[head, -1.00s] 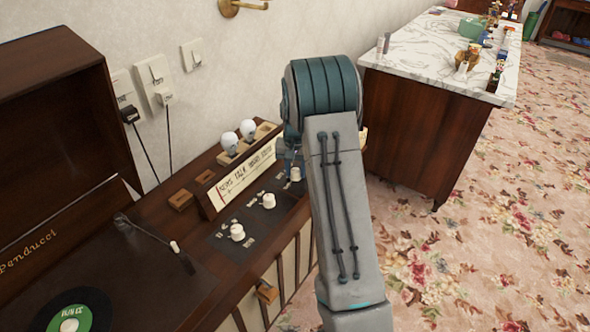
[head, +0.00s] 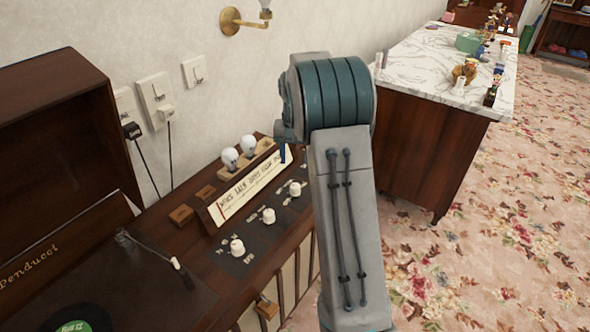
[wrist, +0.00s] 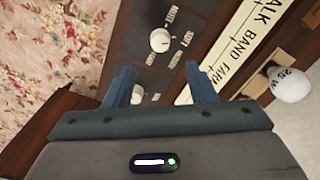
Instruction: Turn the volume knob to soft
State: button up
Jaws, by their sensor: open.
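Three white knobs sit in a row on the radio's dark panel: near (head: 237,247), middle (head: 268,215) and far (head: 295,188). In the wrist view, a white knob (wrist: 160,40) with printed labels around it stands beyond my fingertips; one label appears to read SOFT, so it looks like the volume knob. Another white knob (wrist: 137,95) shows between my fingers, partly hidden by my gripper body. My gripper (wrist: 162,78) is open and empty, with its two blue fingers apart above the panel. In the head view my arm hides most of the gripper; one blue fingertip shows.
A tilted lettered dial strip (head: 245,186) and white bulbs (head: 230,157) stand behind the knobs. The open record player lid (head: 60,140) is at left. A marble-topped counter (head: 420,60) stands at right, with floral carpet in front.

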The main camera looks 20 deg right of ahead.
jog(key=shift+r, duration=1.3)
jog(key=s+a+r+n+t+p, duration=0.1)
jog(key=s+a+r+p, duration=0.2)
jog(key=s, duration=0.7)
jog(key=s+a+r+n+t+p, duration=0.1)
jog(key=s+a+r+p, duration=0.3)
jog(key=s, duration=0.6)
jog(key=s+a+r+n+p, duration=0.3)
jog(key=s+a+r, duration=0.2)
jog(key=s, duration=0.5)
notch_tip(320, 180, up, 2)
jog(key=shift+s+r+t, duration=0.2)
jog(key=shift+s+t, duration=0.05)
jog(key=shift+t, duration=0.15)
